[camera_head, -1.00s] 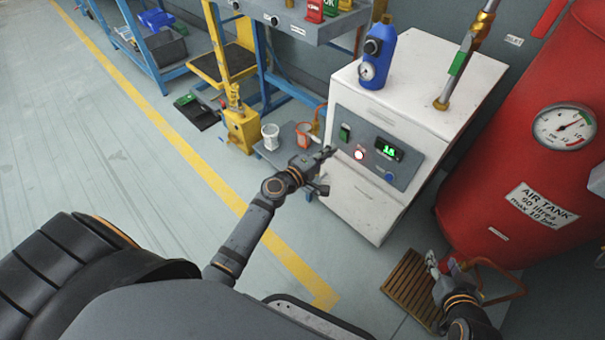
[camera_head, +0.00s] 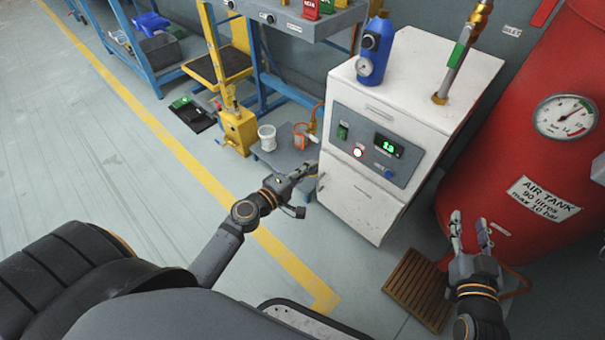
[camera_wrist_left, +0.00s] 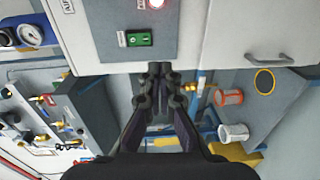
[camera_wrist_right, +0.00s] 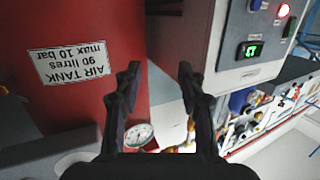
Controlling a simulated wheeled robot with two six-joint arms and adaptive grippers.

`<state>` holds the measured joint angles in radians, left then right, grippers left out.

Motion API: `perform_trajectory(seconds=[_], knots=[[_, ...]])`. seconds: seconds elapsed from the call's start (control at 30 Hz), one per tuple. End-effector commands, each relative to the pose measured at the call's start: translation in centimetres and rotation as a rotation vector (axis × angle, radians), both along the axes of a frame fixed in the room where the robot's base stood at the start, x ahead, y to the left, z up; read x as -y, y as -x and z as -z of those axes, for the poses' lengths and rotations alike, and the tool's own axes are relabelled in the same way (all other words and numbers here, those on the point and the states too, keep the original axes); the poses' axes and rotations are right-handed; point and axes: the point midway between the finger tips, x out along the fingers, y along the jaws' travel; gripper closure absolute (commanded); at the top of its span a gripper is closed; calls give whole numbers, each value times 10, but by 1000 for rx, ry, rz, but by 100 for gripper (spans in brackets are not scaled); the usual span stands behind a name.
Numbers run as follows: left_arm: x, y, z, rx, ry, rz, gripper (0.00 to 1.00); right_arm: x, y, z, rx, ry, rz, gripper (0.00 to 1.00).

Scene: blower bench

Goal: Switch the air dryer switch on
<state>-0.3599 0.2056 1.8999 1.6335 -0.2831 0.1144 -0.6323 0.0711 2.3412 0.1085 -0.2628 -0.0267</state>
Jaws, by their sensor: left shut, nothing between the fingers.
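The air dryer (camera_head: 365,205) is a white cabinet with a grey control panel. Its switch is a green rocker (camera_head: 342,132) at the left of the panel, also in the left wrist view (camera_wrist_left: 139,39). A lit lamp (camera_head: 357,152) and a green digital display (camera_head: 388,146) sit beside it. My left gripper (camera_head: 312,168) is shut and empty, its tips just left of the cabinet; in the left wrist view (camera_wrist_left: 160,72) they point below the panel, apart from the switch. My right gripper (camera_head: 469,222) is open and empty in front of the red tank.
The red air tank (camera_head: 530,165) with a gauge stands right of the dryer. A blue bottle-shaped unit (camera_head: 375,55) and a pipe (camera_head: 462,55) are on top. A wooden slatted mat (camera_head: 415,287) lies on the floor. Two cups (camera_head: 267,137) stand left of the dryer.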

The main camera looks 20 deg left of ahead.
Motion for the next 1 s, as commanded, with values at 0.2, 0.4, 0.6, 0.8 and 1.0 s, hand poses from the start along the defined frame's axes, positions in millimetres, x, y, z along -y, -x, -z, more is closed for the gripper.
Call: perform_trajectory(seconds=[0.2,0.4,0.6,0.8,1.0], knots=[[-5,12,3,1,-1,-1,100,1,-9,-49,201,6,4,60],[-7,18,3,0,-1,0,100,1,-9,-78,315,7,6,60],[-7,20,2,1,0,0,100,1,-8,-87,347,8,7,60],[-7,20,2,1,0,0,100,1,-8,-87,346,8,7,60],[-7,20,2,1,0,0,100,1,-8,-86,345,7,7,60]])
